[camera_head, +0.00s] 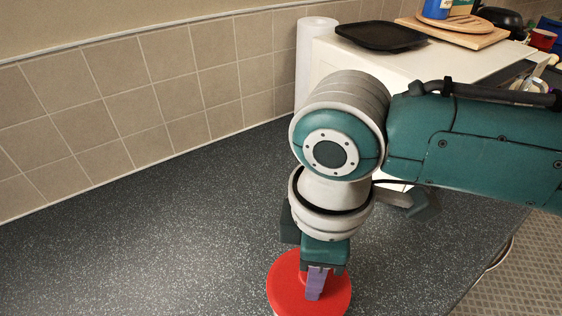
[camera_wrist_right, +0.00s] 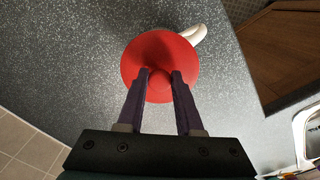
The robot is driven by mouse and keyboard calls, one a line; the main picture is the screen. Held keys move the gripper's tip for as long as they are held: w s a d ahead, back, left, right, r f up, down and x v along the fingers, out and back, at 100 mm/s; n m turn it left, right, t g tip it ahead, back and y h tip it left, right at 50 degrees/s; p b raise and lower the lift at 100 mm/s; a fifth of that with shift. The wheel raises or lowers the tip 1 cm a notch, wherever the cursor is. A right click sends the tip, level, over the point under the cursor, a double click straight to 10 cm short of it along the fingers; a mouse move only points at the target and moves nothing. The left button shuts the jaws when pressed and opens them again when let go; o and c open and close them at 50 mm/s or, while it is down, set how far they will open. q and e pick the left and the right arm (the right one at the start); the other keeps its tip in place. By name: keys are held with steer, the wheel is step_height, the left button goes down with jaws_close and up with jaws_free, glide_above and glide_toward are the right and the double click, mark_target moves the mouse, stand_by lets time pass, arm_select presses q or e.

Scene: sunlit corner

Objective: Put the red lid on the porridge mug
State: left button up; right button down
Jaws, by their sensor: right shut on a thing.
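The red lid (camera_head: 284,287) is at the bottom of the head view, under my right gripper (camera_head: 316,284). In the right wrist view the lid (camera_wrist_right: 158,48) is a round disc with a knob, and the purple fingers of my right gripper (camera_wrist_right: 160,78) are shut on that knob. The white handle of the porridge mug (camera_wrist_right: 195,34) sticks out from under the lid's upper right edge. The rest of the mug is hidden by the lid, so I cannot tell whether the lid touches its rim. My left gripper is in neither view.
A white box-shaped appliance (camera_head: 338,62) stands behind my right arm, with a black tray (camera_head: 380,37) on top. A white paper roll (camera_head: 312,60) stands beside it by the tiled wall. The dark speckled counter (camera_head: 150,235) is clear on the left; its edge runs along the right.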

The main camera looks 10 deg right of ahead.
stand_by(0.6)
stand_by(0.3)
jaws_free()
stand_by(0.5)
step_height(320, 180, up, 7)
steer(key=p, duration=0.8)
stand_by(0.4)
jaws_close()
stand_by(0.8)
stand_by(0.5)
